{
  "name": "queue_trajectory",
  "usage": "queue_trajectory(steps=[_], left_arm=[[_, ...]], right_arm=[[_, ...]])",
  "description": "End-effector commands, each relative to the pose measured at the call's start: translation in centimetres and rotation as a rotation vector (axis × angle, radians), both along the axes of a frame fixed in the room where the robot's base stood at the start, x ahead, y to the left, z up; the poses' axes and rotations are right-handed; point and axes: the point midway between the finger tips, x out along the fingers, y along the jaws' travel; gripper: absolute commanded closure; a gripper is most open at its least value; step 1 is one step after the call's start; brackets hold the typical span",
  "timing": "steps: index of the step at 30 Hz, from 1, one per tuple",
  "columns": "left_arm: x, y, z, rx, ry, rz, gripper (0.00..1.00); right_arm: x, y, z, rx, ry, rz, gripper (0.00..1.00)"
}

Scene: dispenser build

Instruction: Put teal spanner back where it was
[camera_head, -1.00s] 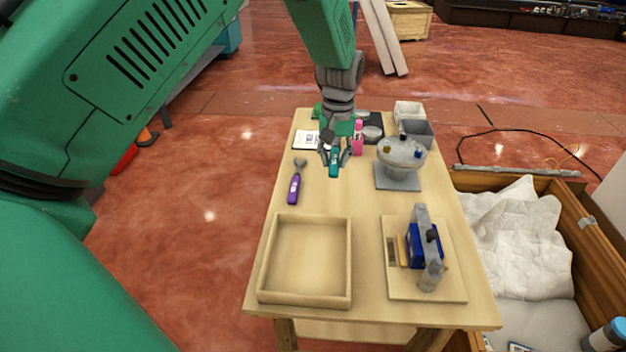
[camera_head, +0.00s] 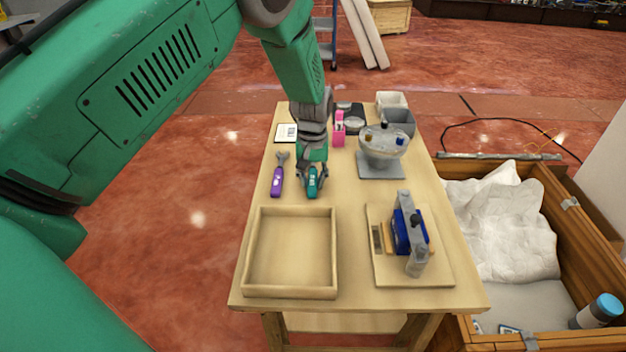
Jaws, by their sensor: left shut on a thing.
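The teal spanner (camera_head: 312,181) is between the fingers of my left gripper (camera_head: 312,190), which is shut on it. Only its teal handle shows clearly; its upper part is hidden by the gripper. It is over the table, just right of the purple spanner (camera_head: 277,182), and I cannot tell whether it touches the table top. The purple spanner lies on the table with its grey head pointing away. My right gripper is not in view.
A shallow wooden tray (camera_head: 250,262) is empty at the table's near left. A board (camera_head: 384,274) with a blue and grey fixture stands at near right. A grey dispenser bowl (camera_head: 383,145), a pink item (camera_head: 339,130) and bins (camera_head: 397,122) stand farther back. An open crate (camera_head: 560,215) is right.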

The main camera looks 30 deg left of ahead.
Motion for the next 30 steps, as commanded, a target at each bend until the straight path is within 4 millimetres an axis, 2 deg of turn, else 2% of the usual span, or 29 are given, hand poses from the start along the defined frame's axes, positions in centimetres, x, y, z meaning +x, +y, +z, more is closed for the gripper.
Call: queue_trajectory(steps=[5,6,7,30], left_arm=[[-0.03,0.29,-0.42,-0.003,0.001,0.001,1.0],[-0.04,0.26,-0.37,-0.003,0.001,0.001,0.65],[-0.03,0.23,-0.36,-0.002,0.001,0.001,0.58],[-0.09,0.05,-0.37,0.0,0.004,0.001,0.58]], right_arm=[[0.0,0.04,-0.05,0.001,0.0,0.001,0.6],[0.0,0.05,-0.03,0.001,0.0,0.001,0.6],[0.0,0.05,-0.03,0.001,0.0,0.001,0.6],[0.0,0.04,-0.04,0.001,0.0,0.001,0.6]])
